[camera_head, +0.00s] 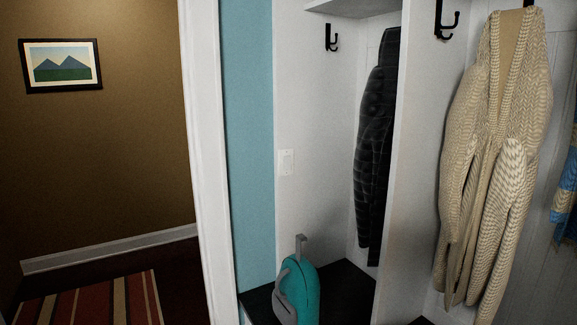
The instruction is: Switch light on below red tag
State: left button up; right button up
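I see no red tag in this view. Neither of my grippers is in view.
A dark puffer jacket (376,150) and a beige knit cardigan (492,170) hang at the right. A white door frame (205,160) stands left, beside a striped rug (90,302).

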aim_at(287, 165)
jog(key=z, duration=0.4)
jog(key=i+j+z, duration=0.5)
jog(key=j, duration=0.15)
jog(key=i+j+z, duration=0.25)
jog(key=j, duration=0.15)
jog(key=i+j, duration=0.2)
jog(key=j, duration=0.15)
jog(key=i+j, duration=0.15)
jog(key=j, duration=0.25)
jog(key=i+j, duration=0.2)
jog(key=j, duration=0.15)
jog(key=i+j+z, duration=0.1)
jog(key=j, duration=0.3)
jog(key=i+j, duration=0.25)
jog(key=j, duration=0.15)
